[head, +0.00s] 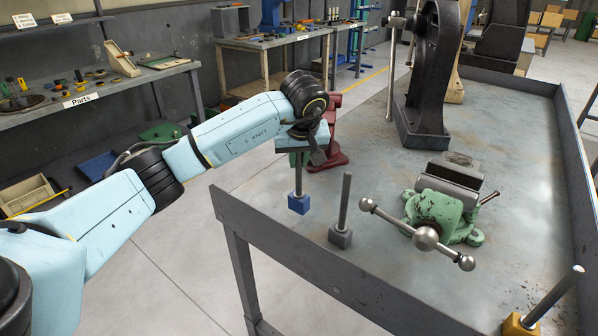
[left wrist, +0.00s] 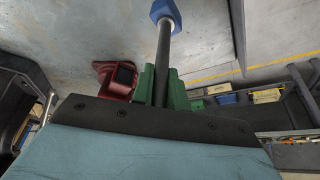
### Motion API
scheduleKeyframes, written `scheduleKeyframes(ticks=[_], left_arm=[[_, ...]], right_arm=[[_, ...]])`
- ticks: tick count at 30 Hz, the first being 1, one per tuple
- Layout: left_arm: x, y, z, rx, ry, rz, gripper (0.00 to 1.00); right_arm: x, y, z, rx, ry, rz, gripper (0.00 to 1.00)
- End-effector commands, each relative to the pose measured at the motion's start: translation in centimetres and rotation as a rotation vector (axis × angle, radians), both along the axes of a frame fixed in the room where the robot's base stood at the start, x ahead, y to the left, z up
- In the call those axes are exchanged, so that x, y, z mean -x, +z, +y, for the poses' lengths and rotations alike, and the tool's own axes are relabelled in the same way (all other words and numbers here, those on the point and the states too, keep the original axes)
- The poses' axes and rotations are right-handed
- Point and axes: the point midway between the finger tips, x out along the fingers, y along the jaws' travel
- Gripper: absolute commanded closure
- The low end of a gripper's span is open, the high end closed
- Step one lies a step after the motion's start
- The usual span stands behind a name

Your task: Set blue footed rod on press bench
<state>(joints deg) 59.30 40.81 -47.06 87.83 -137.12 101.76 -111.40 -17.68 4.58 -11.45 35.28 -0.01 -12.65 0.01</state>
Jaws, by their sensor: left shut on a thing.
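The blue footed rod (head: 299,203) is upright, a dark rod with a blue block foot at its lower end. My left gripper (head: 299,159) is shut on the rod's upper part from above. The foot is over the near left part of the press bench (head: 375,265); I cannot tell whether it touches the top. In the left wrist view the rod (left wrist: 164,55) runs between the green fingers (left wrist: 163,88), with the blue foot at the top of the picture. My right gripper is not in view.
A grey footed rod (head: 341,238) stands close by, right of the blue foot. A green vise (head: 440,210), a dark press (head: 428,85), a red stand (head: 328,150) and a yellow footed rod (head: 522,324) are on the bench. A raised rim (head: 300,262) edges it.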

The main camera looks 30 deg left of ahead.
Motion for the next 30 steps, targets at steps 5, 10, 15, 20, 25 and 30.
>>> scheduleKeyframes(ticks=[5, 10, 15, 20, 25, 30], left_arm=[[0.0, -2.2, 0.0, 0.001, 0.0, 0.001, 1.0], [-0.1, -3.2, 0.0, 0.001, 0.001, -0.005, 1.0], [-0.1, -3.1, 0.0, 0.0, 0.0, -0.004, 1.0], [0.0, -3.7, 0.0, -0.001, 0.0, 0.002, 0.82], [0.0, -3.6, 0.0, -0.001, 0.0, 0.002, 0.63], [0.0, -3.6, 0.0, -0.001, 0.0, 0.002, 0.63]], right_arm=[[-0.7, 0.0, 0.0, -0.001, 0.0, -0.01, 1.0], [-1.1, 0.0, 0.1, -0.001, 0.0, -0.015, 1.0], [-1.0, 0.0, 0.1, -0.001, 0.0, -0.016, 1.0], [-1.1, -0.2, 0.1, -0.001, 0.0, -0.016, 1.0], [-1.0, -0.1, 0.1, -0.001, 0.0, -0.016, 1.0], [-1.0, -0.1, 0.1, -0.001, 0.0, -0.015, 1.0]])
